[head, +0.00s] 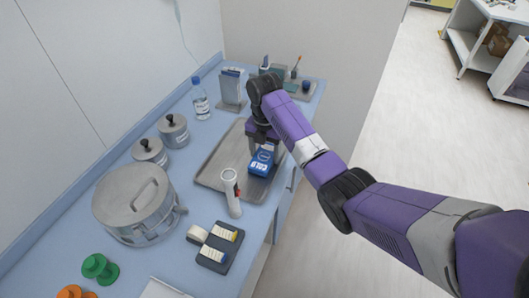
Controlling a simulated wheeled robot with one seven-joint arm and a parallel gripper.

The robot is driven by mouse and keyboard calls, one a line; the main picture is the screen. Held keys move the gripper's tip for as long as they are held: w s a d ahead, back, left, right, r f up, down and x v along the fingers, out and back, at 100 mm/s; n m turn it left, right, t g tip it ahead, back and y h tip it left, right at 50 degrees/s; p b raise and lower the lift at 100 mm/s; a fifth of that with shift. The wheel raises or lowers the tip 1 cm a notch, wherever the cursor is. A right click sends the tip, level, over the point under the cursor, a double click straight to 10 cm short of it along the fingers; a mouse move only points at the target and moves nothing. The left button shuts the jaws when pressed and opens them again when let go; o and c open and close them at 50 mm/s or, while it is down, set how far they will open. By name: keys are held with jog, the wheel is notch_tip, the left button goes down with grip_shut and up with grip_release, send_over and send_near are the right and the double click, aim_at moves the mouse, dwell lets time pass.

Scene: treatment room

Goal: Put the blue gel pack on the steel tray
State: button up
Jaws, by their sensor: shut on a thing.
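The blue gel pack (261,162) has white lettering and is over the right part of the steel tray. My gripper (263,147) is above it, pointing down, and shut on its upper edge. The pack hangs low; I cannot tell whether its lower side touches the tray. The steel tray (213,172) is a flat grey rectangle with a raised rim, lying on the light blue counter. My arm comes in from the right and hides part of the tray's far right side.
A white handheld device (231,192) stands at the tray's near edge. A large steel pot (133,203), two small lidded canisters (173,130), a bottle (200,98) and a dark holder with small boxes (216,246) stand around the tray. The counter's right edge is close. The tray's left part is bare.

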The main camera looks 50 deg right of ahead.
aim_at(265, 155)
jog(key=shift+f, duration=0.1)
jog(key=o, duration=1.2)
notch_tip(265, 155, up, 12)
jog(key=p, duration=0.4)
jog(key=shift+r, duration=0.2)
